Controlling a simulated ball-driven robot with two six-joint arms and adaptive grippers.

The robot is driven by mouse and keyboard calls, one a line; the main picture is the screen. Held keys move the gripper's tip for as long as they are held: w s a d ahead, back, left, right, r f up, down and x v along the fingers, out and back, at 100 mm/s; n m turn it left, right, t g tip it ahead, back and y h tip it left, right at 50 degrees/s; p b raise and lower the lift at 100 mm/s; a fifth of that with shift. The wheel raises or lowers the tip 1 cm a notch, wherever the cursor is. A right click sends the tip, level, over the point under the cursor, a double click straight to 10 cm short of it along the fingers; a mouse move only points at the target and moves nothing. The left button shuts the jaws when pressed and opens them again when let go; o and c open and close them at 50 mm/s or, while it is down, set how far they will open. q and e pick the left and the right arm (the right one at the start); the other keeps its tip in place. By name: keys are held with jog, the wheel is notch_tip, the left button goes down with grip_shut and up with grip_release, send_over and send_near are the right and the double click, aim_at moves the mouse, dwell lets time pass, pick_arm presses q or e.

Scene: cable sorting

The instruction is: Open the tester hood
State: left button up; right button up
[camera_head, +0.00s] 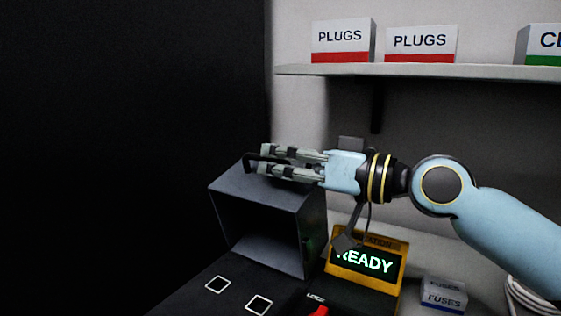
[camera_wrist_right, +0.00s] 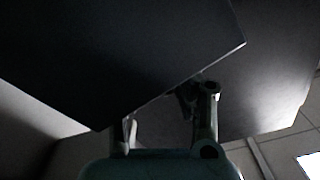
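The tester hood (camera_head: 268,204) is a dark grey box in the head view. It stands tilted up above the black tester base (camera_head: 236,290), its open side facing the front and showing its hollow inside. A black handle (camera_head: 247,163) is at its top edge. My right gripper (camera_head: 263,161) reaches in from the right at the handle, its two fingers apart with the handle between them. In the right wrist view, my right gripper (camera_wrist_right: 168,115) has spread fingers below the hood's dark panel (camera_wrist_right: 120,60); a dark piece lies beside the right finger. My left gripper is not in view.
A yellow-framed display (camera_head: 366,263) reading READY stands right of the hood. A red lever (camera_head: 318,311) is by a LOCK label at the front. A fuse box (camera_head: 443,295) and white cable (camera_head: 525,297) lie further right. A shelf (camera_head: 420,71) holds labelled boxes.

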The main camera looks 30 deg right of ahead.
notch_tip(320, 180, up, 10)
dwell(0.6)
dwell(0.4)
